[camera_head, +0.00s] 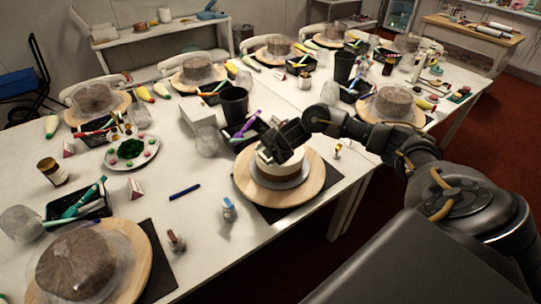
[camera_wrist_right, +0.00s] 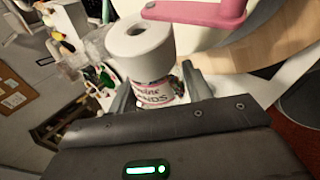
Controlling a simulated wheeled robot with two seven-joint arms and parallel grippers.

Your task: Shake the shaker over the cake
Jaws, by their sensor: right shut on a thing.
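My right gripper (camera_head: 284,142) is low over the white cake (camera_head: 263,168), which sits on a round wooden turntable (camera_head: 317,178). The gripper and arm hide part of the cake. In the right wrist view, my right gripper (camera_wrist_right: 160,90) is shut on the shaker (camera_wrist_right: 152,92), a small container with a printed label ending in "ONDS" and a white round top with a dark hole. In the head view I cannot make out the shaker clearly. My left gripper is not in view.
A black cup (camera_head: 234,104) and a black tray of pens (camera_head: 248,134) stand behind the turntable. A small blue-capped bottle (camera_head: 229,209) and a blue pen (camera_head: 184,192) lie in front-left. A covered brown cake (camera_head: 75,265) stands at the lower left. A pink object (camera_wrist_right: 200,12) crosses the wrist view's top.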

